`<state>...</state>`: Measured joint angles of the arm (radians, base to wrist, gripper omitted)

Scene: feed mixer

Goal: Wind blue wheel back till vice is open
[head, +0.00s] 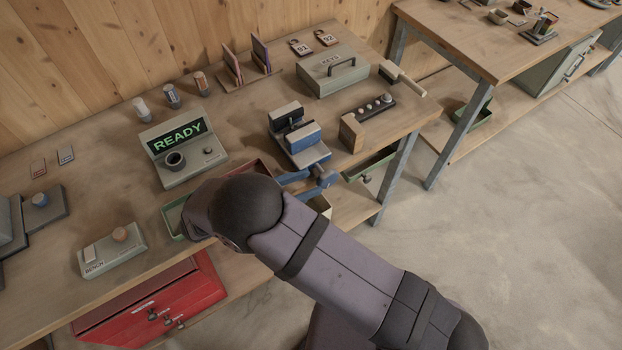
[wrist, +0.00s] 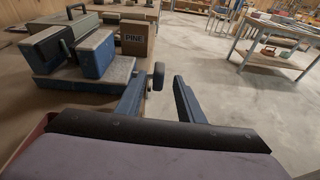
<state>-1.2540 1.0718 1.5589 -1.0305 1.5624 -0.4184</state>
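The blue vice (head: 303,150) stands near the bench's front edge. The small wheel (head: 327,179) is at the vice's front end, partly covered by my gripper. In the wrist view the wheel (wrist: 158,75) looks dark and nearly edge-on. My gripper (wrist: 160,80) is open, one blue finger on each side of the wheel near the fingertips. I see no clear contact. In the head view my gripper (head: 317,178) is partly hidden behind my arm.
A PINE block (head: 352,133) stands right of the vice, and a grey KEYS box (head: 331,72) behind. A READY display (head: 180,140) stands to the left. An open green drawer (head: 370,165) juts out below the bench edge.

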